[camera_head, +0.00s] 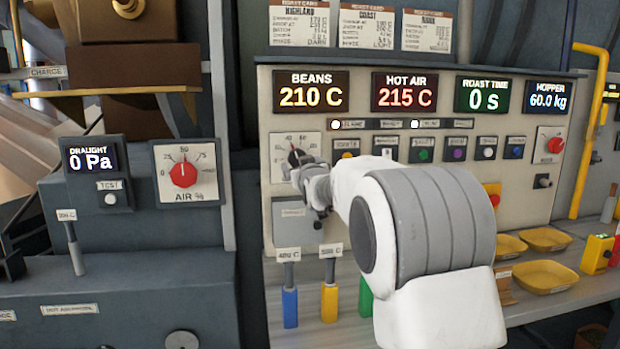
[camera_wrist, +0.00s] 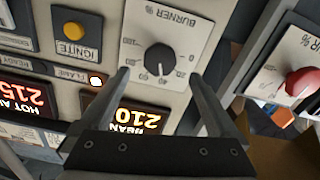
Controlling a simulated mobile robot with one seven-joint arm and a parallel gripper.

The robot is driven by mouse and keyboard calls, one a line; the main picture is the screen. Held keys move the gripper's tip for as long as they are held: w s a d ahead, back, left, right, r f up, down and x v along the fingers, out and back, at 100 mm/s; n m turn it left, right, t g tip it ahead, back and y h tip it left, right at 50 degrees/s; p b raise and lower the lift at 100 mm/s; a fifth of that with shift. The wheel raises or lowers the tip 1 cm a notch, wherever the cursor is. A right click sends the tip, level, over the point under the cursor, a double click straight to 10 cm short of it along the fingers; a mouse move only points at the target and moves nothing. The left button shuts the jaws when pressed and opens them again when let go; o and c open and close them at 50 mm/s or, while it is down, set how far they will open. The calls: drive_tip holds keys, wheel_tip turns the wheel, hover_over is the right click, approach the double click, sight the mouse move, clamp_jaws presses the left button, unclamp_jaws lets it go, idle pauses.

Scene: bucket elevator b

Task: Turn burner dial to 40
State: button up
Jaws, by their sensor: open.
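The burner dial is a round black knob (camera_wrist: 160,58) on a white plate marked BURNER %, seen upside down in the wrist view. Its pale pointer line appears to point near the 40 mark; the exact reading is too small to tell. In the head view the dial (camera_head: 294,157) is partly covered by my gripper. My gripper (camera_wrist: 160,75) is open, with one finger to each side of the knob in the wrist view and nothing between them. I cannot tell whether either finger touches the knob.
A separate AIR % dial with a red knob (camera_head: 183,174) is on the left cabinet. A yellow IGNITE button (camera_wrist: 73,30) sits beside the burner plate. Displays above read BEANS 210 C (camera_head: 311,92) and HOT AIR 215 C (camera_head: 405,92). Colored-handled tools (camera_head: 290,305) stand below.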

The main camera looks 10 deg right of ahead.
drive_tip(key=s, duration=1.1)
drive_tip(key=s+f+m+g, duration=0.1)
drive_tip(key=s+f+g, duration=0.4)
drive_tip(key=s, duration=0.8)
drive_tip(key=s+f+g, duration=0.3)
drive_tip(key=s+f, duration=0.4)
drive_tip(key=s, duration=0.6)
drive_tip(key=s+f+m+g, duration=0.1)
drive_tip(key=s+f+g, duration=0.4)
drive_tip(key=s, duration=0.9)
wheel_tip(320, 180, up, 13)
drive_tip(key=p, duration=1.3)
drive_tip(key=shift+t, duration=0.3)
drive_tip(key=shift+w+r, duration=0.1)
